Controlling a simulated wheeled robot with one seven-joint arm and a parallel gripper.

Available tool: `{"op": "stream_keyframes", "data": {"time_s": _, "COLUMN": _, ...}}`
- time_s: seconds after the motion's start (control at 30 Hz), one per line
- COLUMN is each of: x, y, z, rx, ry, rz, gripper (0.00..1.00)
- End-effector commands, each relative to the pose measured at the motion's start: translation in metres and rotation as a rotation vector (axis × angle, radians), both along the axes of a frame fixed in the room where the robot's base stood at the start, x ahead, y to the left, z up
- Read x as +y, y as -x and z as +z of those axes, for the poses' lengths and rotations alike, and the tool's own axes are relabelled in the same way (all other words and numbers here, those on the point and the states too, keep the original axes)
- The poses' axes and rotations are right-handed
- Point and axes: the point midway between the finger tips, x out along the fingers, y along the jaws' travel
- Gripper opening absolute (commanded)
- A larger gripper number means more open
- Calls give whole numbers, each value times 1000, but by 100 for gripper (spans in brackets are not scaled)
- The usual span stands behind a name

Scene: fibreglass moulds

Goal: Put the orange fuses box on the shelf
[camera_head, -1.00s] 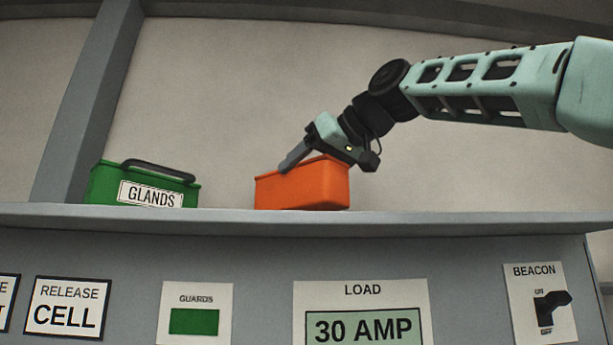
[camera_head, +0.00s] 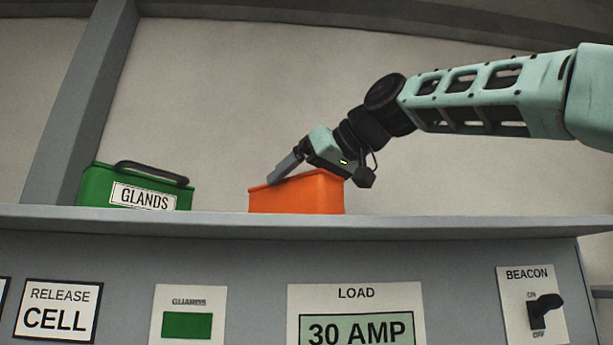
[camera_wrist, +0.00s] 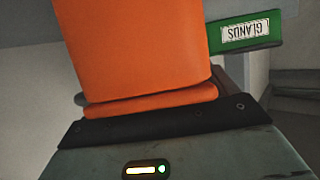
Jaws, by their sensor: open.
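The orange box (camera_head: 298,194) stands upright on the grey shelf (camera_head: 420,226), to the right of the green GLANDS box. No label shows on its visible faces. My gripper (camera_head: 275,177) is open at the top of the orange box, with one finger lying across its near rim. In the wrist view the orange box (camera_wrist: 135,50) fills the middle, right in front of my gripper (camera_wrist: 150,118). The far finger and the box's handle are hidden.
A green box labelled GLANDS (camera_head: 135,188) with a dark handle stands on the shelf at the left. Below the shelf edge is a panel with a LOAD 30 AMP display (camera_head: 355,322) and a BEACON switch (camera_head: 542,308). The shelf is clear right of the orange box.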

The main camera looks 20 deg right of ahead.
Motion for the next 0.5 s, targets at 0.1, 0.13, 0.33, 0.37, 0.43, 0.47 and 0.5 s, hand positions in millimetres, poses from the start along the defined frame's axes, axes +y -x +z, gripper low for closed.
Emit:
{"op": "stream_keyframes", "data": {"time_s": 0.1, "x": -2, "y": 3, "z": 3, "rx": -2, "ry": -1, "rz": -1, "gripper": 85}}
{"op": "stream_keyframes", "data": {"time_s": 0.13, "x": -3, "y": 6, "z": 4, "rx": -3, "ry": -1, "rz": -1, "gripper": 85}}
{"op": "stream_keyframes", "data": {"time_s": 0.33, "x": -20, "y": 38, "z": 17, "rx": -6, "ry": -1, "rz": -1, "gripper": 85}}
{"op": "stream_keyframes", "data": {"time_s": 0.37, "x": -23, "y": 44, "z": 19, "rx": -8, "ry": -1, "rz": -2, "gripper": 85}}
{"op": "stream_keyframes", "data": {"time_s": 0.43, "x": -29, "y": 56, "z": 26, "rx": -5, "ry": -1, "rz": -1, "gripper": 85}}
{"op": "stream_keyframes", "data": {"time_s": 0.47, "x": -31, "y": 62, "z": 28, "rx": -5, "ry": -1, "rz": -1, "gripper": 85}}
{"op": "stream_keyframes", "data": {"time_s": 0.5, "x": -34, "y": 68, "z": 32, "rx": -5, "ry": -1, "rz": -1, "gripper": 85}}
